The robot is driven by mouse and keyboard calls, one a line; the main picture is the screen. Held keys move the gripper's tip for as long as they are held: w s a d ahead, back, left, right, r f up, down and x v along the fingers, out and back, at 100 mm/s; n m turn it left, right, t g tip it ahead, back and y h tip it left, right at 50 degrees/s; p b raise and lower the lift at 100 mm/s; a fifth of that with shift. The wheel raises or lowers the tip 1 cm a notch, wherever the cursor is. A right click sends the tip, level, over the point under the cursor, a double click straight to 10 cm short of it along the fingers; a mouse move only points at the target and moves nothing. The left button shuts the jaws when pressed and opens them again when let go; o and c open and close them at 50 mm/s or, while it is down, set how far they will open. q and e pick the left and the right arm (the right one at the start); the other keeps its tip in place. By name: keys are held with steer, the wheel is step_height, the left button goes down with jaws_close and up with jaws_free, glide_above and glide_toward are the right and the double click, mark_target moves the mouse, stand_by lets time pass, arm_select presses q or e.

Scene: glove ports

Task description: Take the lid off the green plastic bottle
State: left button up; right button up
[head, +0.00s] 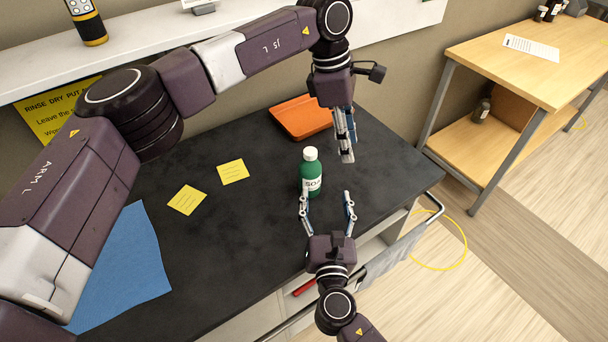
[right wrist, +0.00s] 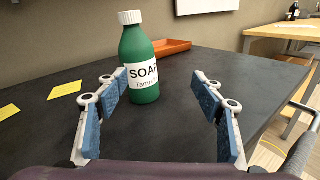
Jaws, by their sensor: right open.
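The green plastic bottle (head: 311,182) stands upright on the dark worktop, with a white label reading SOAP. Its white lid (head: 310,154) is on top. Both also show in the right wrist view, the bottle (right wrist: 138,60) and the lid (right wrist: 131,17). My right gripper (head: 327,196) is open and empty, low over the worktop on the near side of the bottle. In the right wrist view the bottle is beyond the fingertips, nearer the left finger. My left gripper (head: 346,158) points down to the right of and behind the bottle, apart from it; its fingers look close together, but their gap is unclear.
An orange tray (head: 300,122) lies behind the bottle. Two yellow notes (head: 233,172) and a blue cloth (head: 125,270) lie to the left. A white shelf (head: 150,42) runs along the wall. A wooden table (head: 500,70) stands apart at the right.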

mark_target(311, 184)
arm_select(q)
steer(key=w+a+r+y, duration=0.1)
steer(key=a, duration=0.1)
steer(key=w+a+r+y, duration=0.1)
steer(key=a, duration=0.2)
steer(key=w+a+r+y, duration=0.1)
steer(key=a, duration=0.1)
steer(key=shift+a+t, duration=0.4)
arm_select(e)
steer(key=a+n, duration=0.2)
steer(key=a+y, duration=0.1)
steer(key=shift+w+n, duration=0.3)
steer(key=shift+n, duration=0.1)
arm_select(q)
steer(key=shift+a+r, duration=0.1)
steer(key=shift+r, duration=0.1)
arm_select(e)
steer(key=shift+w+a, duration=0.1)
steer(key=shift+w, duration=0.45)
arm_select(q)
steer(key=shift+f, duration=0.1)
arm_select(e)
steer(key=w, duration=0.6)
steer(key=shift+a, duration=0.4)
steer(key=shift+w, duration=0.25)
steer(key=shift+c, duration=0.3)
jaws_close()
